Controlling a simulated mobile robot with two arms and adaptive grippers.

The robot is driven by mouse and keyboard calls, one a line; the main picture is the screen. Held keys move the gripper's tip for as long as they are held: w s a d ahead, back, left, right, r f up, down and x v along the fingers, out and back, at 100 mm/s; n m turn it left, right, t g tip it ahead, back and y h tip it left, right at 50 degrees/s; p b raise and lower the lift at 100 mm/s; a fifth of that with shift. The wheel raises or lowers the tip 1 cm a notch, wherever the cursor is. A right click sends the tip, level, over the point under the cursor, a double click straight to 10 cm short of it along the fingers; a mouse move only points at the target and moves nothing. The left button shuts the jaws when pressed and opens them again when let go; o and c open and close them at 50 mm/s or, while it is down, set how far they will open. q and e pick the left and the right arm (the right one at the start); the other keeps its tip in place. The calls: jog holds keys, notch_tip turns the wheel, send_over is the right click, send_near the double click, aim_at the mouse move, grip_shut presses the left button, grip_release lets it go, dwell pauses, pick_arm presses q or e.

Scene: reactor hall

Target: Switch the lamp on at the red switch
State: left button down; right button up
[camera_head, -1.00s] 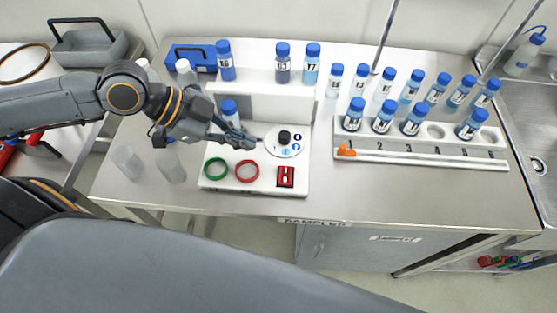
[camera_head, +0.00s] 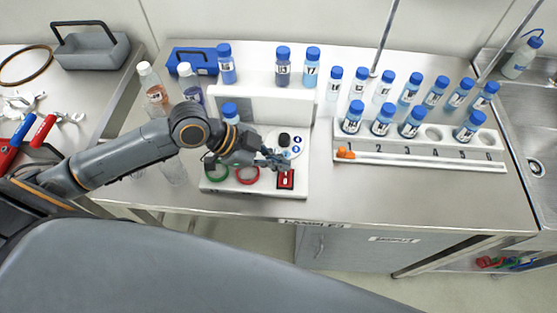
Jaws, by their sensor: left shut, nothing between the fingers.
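The red switch (camera_head: 286,180) is a small red rocker block at the front right of the white panel (camera_head: 255,188). My left gripper (camera_head: 284,163) is shut and empty. Its fingertips are just above and behind the switch; I cannot tell whether they touch it. Left of the switch lie a red ring (camera_head: 248,177) and a green ring (camera_head: 217,175), both partly covered by my gripper. A black knob (camera_head: 284,139) on a white dial stands behind the fingertips. No lamp can be clearly made out. My right gripper is not in view.
A blue-capped vial (camera_head: 230,113) stands at the panel's left, near my arm. A white rack (camera_head: 425,152) with several blue-capped vials is to the right. Clear bottles (camera_head: 153,88) stand at the left. The table's front right is bare.

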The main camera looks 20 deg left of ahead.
pick_arm(q)
jog(key=shift+a+f, duration=0.1)
jog(key=shift+f, duration=0.5)
jog(key=shift+w, duration=0.1)
jog(key=shift+f, duration=0.1)
jog(key=shift+w+f+g, duration=0.1)
jog(key=shift+f+g, duration=0.15)
jog(key=shift+g, duration=0.05)
jog(key=shift+s+d+r+p, duration=0.1)
jog(key=shift+s+r+p, duration=0.05)
jog(key=shift+s+p, duration=0.25)
jog(key=shift+s+d+r+p, duration=0.1)
jog(key=shift+s+p, duration=0.2)
jog(key=shift+s, duration=0.1)
